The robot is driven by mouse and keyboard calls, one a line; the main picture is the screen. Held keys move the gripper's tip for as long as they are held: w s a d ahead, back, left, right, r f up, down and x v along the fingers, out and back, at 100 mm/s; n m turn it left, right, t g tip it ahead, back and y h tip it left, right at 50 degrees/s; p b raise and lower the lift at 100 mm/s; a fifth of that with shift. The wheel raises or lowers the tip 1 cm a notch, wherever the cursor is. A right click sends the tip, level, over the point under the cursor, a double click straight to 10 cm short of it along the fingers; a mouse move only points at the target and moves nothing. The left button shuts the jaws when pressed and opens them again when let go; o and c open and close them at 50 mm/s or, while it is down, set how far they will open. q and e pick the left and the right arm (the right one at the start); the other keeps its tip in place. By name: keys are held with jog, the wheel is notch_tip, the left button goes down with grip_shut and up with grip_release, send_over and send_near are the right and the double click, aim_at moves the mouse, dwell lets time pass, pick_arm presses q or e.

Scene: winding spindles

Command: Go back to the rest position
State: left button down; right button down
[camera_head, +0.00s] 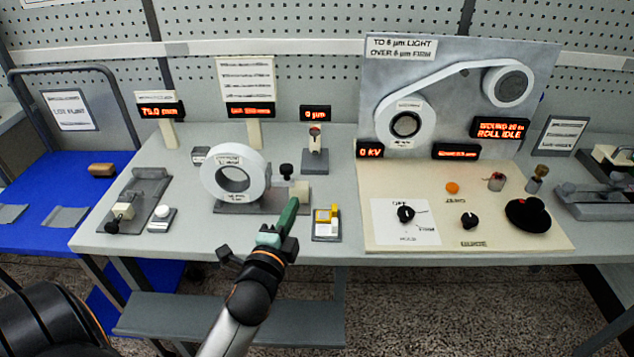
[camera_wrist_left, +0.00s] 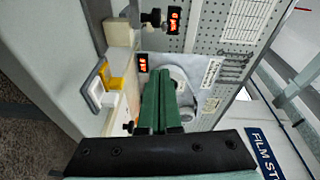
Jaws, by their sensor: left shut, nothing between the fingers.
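My left gripper (camera_head: 288,215) reaches in from the bottom of the head view, over the front edge of the table. Its green fingers are together with nothing between them. The fingertips are near the small pale block at the right end of the white ring's stand; I cannot tell whether they touch it. In the left wrist view the green fingers (camera_wrist_left: 158,95) are also closed and point toward the grey board with the ring and belt. My right gripper does not show.
The grey table (camera_head: 330,245) carries a white ring (camera_head: 236,175) on a stand, a yellow-and-white block (camera_head: 326,222) and a small gauge post (camera_head: 314,150). A cream panel (camera_head: 480,230) with knobs lies at the right. A blue bench (camera_head: 40,185) stands at the left.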

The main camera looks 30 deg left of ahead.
pick_arm(q)
jog(key=s+d+f+n+g+h, duration=0.2)
jog(key=s+d+f, duration=0.3)
jog(key=f, duration=0.3)
jog(key=s+d+f+n+g+h, duration=0.3)
jog(key=s+d+f+n, duration=0.2)
jog(key=f, duration=0.3)
jog(key=s+d+f+n+g+h, duration=0.2)
jog(key=s+d+f+n, duration=0.1)
jog(key=s+d+f, duration=0.3)
notch_tip(320, 180, down, 3)
jog(key=shift+s+r+n+g+h+p, duration=0.1)
jog(key=shift+s+n+g+h+p, duration=0.2)
jog(key=shift+n+h+p, duration=0.15)
jog(key=shift+a, duration=0.1)
